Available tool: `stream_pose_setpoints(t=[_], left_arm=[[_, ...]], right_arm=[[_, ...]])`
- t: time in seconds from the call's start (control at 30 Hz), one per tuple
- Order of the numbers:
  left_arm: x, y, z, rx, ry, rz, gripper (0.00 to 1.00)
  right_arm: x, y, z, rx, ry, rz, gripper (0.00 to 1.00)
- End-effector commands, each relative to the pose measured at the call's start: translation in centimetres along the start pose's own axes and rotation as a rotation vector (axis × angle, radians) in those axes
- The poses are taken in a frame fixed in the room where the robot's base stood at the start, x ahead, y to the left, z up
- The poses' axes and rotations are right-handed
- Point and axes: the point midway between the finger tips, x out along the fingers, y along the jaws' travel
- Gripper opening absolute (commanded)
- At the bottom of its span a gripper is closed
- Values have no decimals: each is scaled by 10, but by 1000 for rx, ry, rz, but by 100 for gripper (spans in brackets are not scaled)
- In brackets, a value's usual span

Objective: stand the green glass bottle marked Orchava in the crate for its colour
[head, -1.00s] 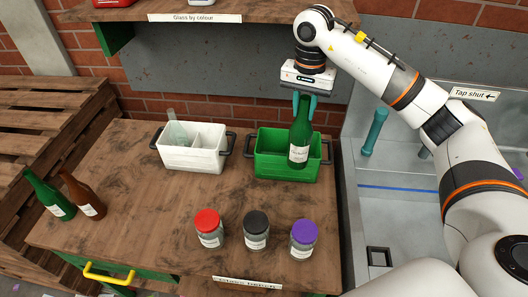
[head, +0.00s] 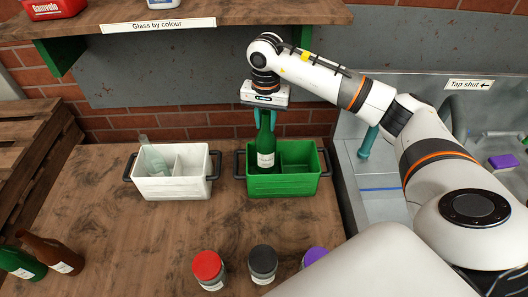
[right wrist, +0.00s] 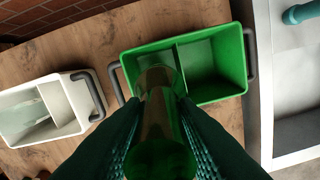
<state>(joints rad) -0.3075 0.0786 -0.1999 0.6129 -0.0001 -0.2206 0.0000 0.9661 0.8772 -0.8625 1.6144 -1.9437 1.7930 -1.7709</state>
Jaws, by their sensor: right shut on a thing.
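My right gripper (head: 266,122) is shut on the neck of a green glass bottle (head: 266,150), which hangs upright with a white label too small to read. In the head view the bottle's lower part is in or just above the left compartment of the green crate (head: 283,186). I cannot tell if its base touches the crate floor. The right wrist view shows the bottle (right wrist: 160,110) between the fingers, in front of the green crate (right wrist: 222,98), whose right compartment looks empty. My left gripper is not in view.
A white divided crate (head: 172,188) with a clear bottle (head: 152,158) in its left compartment stands to the left. Another green bottle (head: 20,262) and a brown bottle (head: 50,252) are at the lower left. Lidded jars (head: 208,268) stand in front. A shelf (head: 220,14) is above.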

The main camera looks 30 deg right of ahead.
Motion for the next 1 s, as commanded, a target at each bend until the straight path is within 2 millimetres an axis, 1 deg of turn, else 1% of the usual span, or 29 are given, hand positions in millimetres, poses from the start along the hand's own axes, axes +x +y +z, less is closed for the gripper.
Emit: stream_pose_setpoints(t=[0.03,0.13,0.37,0.57,0.63,0.83,0.97,1.0], left_arm=[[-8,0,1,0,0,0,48],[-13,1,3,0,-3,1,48],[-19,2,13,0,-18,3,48],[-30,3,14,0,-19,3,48],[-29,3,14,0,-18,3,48],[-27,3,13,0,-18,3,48],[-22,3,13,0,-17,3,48],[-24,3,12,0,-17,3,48]], right_arm=[[7,0,-1,1,4,-3,0],[24,0,-1,1,3,-2,0],[43,0,0,1,2,-1,0],[70,0,0,1,2,-1,0],[74,0,0,1,-1,1,0],[74,0,0,0,-1,1,0],[78,0,0,0,-2,1,0],[77,0,0,0,-1,1,33]])
